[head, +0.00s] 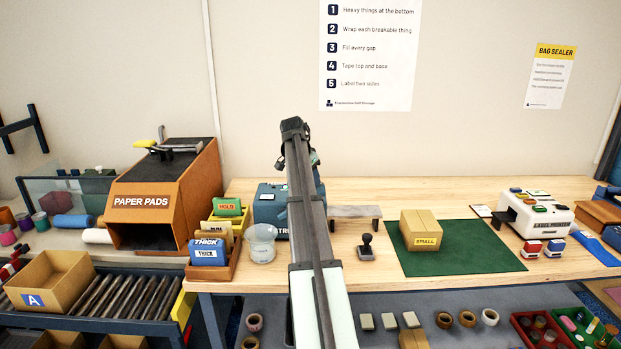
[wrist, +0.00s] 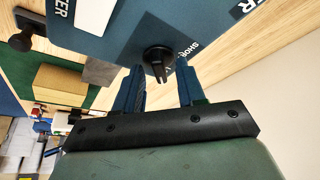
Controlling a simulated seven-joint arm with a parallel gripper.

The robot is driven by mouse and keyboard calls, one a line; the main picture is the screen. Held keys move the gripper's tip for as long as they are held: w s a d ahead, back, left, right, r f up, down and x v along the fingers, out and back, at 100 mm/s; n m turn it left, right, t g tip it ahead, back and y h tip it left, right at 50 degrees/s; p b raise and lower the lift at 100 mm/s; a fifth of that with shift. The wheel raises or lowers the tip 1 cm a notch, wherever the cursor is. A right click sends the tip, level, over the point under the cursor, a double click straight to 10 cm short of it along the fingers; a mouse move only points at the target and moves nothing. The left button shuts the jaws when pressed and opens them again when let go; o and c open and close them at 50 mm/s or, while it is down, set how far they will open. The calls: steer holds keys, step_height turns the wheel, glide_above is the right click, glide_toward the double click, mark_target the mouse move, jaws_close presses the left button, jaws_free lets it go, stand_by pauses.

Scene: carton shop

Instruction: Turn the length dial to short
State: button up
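The length dial (wrist: 157,56) is a black round knob on the blue face of a machine (wrist: 100,35) in the wrist view. Printed letters, partly hidden, show beside it and seem to begin "SHO". My gripper (wrist: 160,68) is open, with one blue finger on each side of the dial. I cannot tell whether the fingers touch it or where the dial points. In the head view the blue machine (head: 268,206) stands on the bench, its lettering partly covered by my arm. The dial and my gripper's fingers are hidden there.
A grey plate (head: 354,211) is right of the machine, and a black-handled stamp (head: 366,246) stands in front of it. A small carton (head: 420,231) sits on a green mat (head: 480,258).

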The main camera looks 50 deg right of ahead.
jaws_close()
stand_by(0.3)
stand_by(0.4)
steer(key=n, duration=0.2)
steer(key=n+t, duration=0.1)
steer(key=n, duration=0.1)
steer(key=shift+s+t, duration=0.2)
steer(key=shift+t, duration=0.1)
steer(key=n+t, duration=0.1)
steer(key=n, duration=0.1)
steer(key=n+y, duration=0.1)
steer(key=n, duration=0.2)
steer(key=shift+d+t, duration=0.15)
steer(key=shift+t, duration=0.25)
steer(key=n+y, duration=0.1)
steer(key=n, duration=0.3)
steer(key=shift+d+n+t+y, duration=0.15)
steer(key=shift+n+t+y, duration=0.25)
steer(key=shift+s+n+y, duration=0.1)
steer(key=shift+n+y, duration=0.7)
steer(key=shift+n, duration=1.2)
